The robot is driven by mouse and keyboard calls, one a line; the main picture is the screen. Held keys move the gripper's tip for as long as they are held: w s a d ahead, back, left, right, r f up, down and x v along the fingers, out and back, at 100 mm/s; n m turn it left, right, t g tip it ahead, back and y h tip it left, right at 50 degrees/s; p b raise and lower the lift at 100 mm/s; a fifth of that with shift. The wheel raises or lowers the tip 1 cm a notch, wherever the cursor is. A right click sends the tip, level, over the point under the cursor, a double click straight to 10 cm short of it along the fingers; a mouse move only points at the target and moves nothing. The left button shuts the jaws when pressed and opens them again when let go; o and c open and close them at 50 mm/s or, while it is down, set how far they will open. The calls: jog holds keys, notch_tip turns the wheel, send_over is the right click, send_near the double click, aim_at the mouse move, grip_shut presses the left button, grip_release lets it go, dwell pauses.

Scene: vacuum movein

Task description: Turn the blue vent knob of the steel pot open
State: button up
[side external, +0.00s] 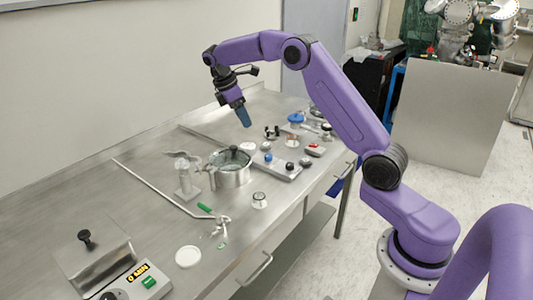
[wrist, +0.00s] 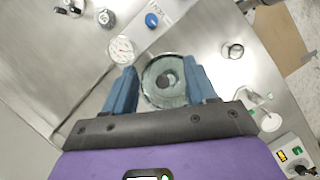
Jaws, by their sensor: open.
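The steel pot (side external: 231,178) stands on the bench with a glass lid and a dark knob on top. In the wrist view its round lid (wrist: 165,98) shows between my two fingers. A blue knob (side external: 268,157) sits on a grey plate just right of the pot; it also shows in the wrist view (wrist: 152,20), up and left of the lid. I cannot tell its turn position. My gripper (side external: 245,120) hangs well above the pot, pointing down, open and empty. Its blue fingers (wrist: 162,67) are spread apart and touch nothing.
A round white gauge (wrist: 122,48) lies between pot and blue knob. Black knobs (side external: 290,166) share the grey plate. A clear glass piece (side external: 183,178) stands left of the pot. Another blue-topped item (side external: 296,118) stands farther back. A timer box (side external: 140,281) is at the front left.

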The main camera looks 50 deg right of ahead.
jog(key=d, duration=0.3)
send_near(268, 155)
jog(key=x, duration=0.8)
jog(key=shift+f, duration=0.3)
jog(key=shift+g, duration=0.3)
jog(key=c, duration=1.1)
